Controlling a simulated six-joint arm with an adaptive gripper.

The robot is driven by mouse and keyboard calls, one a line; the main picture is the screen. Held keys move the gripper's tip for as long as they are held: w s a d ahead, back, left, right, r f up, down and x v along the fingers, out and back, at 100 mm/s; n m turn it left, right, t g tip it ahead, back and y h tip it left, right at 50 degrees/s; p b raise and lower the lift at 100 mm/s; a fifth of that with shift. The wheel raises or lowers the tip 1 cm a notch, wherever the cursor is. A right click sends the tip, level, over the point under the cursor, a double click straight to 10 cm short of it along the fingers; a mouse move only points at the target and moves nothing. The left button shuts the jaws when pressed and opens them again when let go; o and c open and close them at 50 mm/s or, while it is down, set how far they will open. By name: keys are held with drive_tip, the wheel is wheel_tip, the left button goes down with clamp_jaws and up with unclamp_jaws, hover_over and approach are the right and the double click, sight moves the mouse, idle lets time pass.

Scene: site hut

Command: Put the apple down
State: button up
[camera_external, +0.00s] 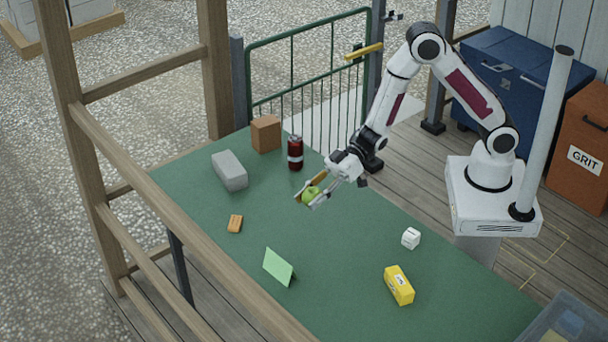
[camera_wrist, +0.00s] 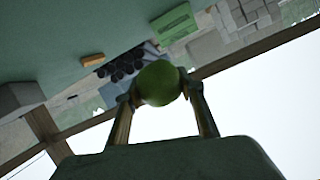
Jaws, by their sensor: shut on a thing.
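A green apple (camera_external: 310,194) is held between the fingers of my gripper (camera_external: 312,196), above the green table (camera_external: 340,260). In the wrist view the apple (camera_wrist: 158,83) sits between the two fingertips of my gripper (camera_wrist: 160,92), with a finger against each side. The external view does not clearly show how high the apple is above the table top.
Around it stand a dark red can (camera_external: 295,153), a brown box (camera_external: 266,134), a grey block (camera_external: 230,170), a small orange block (camera_external: 235,224), a green folded card (camera_external: 279,267), a white cube (camera_external: 411,238) and a yellow box (camera_external: 399,285). The table's middle is clear.

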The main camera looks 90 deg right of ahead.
drive_tip(key=w+d+m+t+h, duration=0.3)
drive_tip(key=w+d+m+h, duration=0.3)
drive_tip(key=d, duration=0.5)
drive_tip(key=shift+w+d+f, duration=0.25)
drive_tip(key=shift+w+d, duration=0.1)
drive_tip(key=shift+w, duration=0.5)
drive_tip(key=shift+f, duration=0.1)
hover_over(288, 206)
drive_tip(key=shift+a+f, duration=0.1)
drive_tip(key=shift+f, duration=2.75)
drive_tip(key=shift+f, duration=0.1)
drive_tip(key=shift+f, duration=1.95)
drive_tip(key=shift+f, duration=0.2)
